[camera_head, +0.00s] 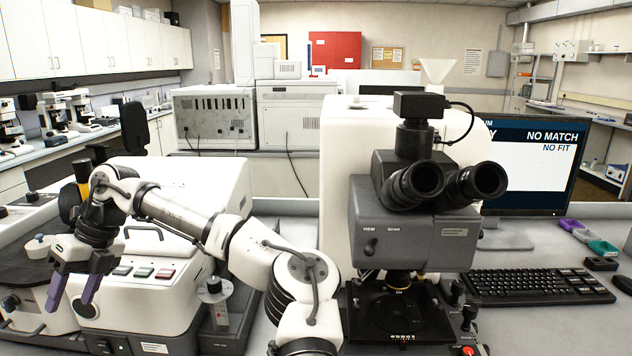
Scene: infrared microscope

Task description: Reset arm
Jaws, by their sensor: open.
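My gripper (73,288) hangs at the left, pointing down, with its two purple fingers apart and nothing between them. It is in front of a white instrument (195,172) with colored buttons on its front. My arm reaches from the bottom middle up and left to the gripper. The infrared microscope (415,225) stands right of my arm, with a dark grey head, two black eyepieces and a black stage (392,312) below. No object shows in the gripper.
A monitor (530,165) reading "NO MATCH" and "NO FIT" stands behind the microscope at right. A black keyboard (540,286) and small colored boxes (588,237) lie on the right bench. The bench front at lower right is clear. Grey instruments (215,118) stand behind.

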